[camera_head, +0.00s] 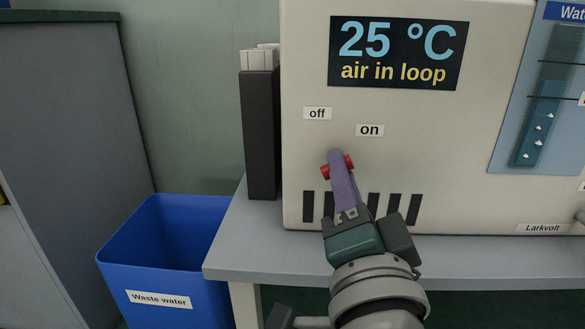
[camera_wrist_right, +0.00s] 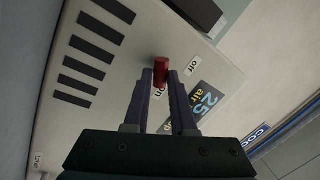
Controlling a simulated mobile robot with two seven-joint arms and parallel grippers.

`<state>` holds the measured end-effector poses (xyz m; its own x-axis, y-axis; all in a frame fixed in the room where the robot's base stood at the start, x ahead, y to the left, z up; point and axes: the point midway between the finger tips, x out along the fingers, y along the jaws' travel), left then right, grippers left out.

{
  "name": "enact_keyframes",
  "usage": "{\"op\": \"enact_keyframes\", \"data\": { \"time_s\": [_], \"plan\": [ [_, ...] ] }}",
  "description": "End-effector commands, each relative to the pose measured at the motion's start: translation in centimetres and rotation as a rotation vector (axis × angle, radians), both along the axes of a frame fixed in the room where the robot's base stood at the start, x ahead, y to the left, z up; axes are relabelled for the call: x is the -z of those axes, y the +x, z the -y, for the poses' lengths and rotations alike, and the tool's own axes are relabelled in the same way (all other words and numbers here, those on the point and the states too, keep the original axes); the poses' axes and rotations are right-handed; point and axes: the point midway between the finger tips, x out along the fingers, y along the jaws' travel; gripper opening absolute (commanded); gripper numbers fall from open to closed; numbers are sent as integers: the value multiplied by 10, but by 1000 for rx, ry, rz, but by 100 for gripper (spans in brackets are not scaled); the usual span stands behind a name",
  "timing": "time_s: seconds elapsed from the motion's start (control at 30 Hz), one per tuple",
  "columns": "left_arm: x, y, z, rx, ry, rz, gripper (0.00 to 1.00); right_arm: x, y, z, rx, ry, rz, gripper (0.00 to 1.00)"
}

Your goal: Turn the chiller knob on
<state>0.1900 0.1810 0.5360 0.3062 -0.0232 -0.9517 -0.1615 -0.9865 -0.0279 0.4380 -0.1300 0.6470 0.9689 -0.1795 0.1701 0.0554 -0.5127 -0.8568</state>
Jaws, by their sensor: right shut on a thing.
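The chiller (camera_head: 440,170) is a cream box with a dark display (camera_head: 398,53) reading "25 °C" and "air in loop". Its red knob (camera_head: 326,172) sits below the "off" label (camera_head: 317,113) and the "on" label (camera_head: 369,130). My right gripper (camera_head: 337,162) reaches up to the knob, its purple fingers covering part of it. In the right wrist view the red knob (camera_wrist_right: 160,73) stands between the fingertips, and the gripper is shut on it. Which label the knob points to is hard to tell. My left gripper is in neither view.
A blue "Waste water" bin (camera_head: 120,250) stands on the floor left of the grey table (camera_head: 245,235). A dark holder (camera_head: 260,135) stands left of the chiller. A blue level gauge (camera_head: 540,110) is on the chiller's right. Dark vent slots lie below the knob.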

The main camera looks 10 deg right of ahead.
Motion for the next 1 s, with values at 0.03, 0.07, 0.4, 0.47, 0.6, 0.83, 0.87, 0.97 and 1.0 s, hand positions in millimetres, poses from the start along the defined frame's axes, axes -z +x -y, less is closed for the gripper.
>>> {"op": "enact_keyframes", "data": {
  "time_s": [0.03, 0.07, 0.4, 0.47, 0.6, 0.83, 0.87, 0.97, 1.0],
  "plan": [
    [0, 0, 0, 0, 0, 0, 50, -1, 0, 0, -1, 2, 3, 27],
    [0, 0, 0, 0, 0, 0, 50, -1, 0, 0, 0, 2, 3, 31],
    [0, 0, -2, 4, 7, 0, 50, 0, 0, 0, 0, 0, 1, 53],
    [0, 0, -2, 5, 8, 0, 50, 0, 0, 0, 0, 0, 1, 53],
    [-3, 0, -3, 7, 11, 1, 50, 0, -6, -1, 0, -1, 0, 53],
    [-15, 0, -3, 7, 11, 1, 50, 6, -47, -9, -1, -2, -4, 53],
    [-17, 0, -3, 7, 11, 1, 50, 7, -53, -10, -2, -1, -5, 53],
    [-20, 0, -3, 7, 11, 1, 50, 11, -72, -14, -2, -1, -3, 53],
    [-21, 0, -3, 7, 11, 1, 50, 12, -78, -14, -1, -1, -2, 53]
  ]
}}
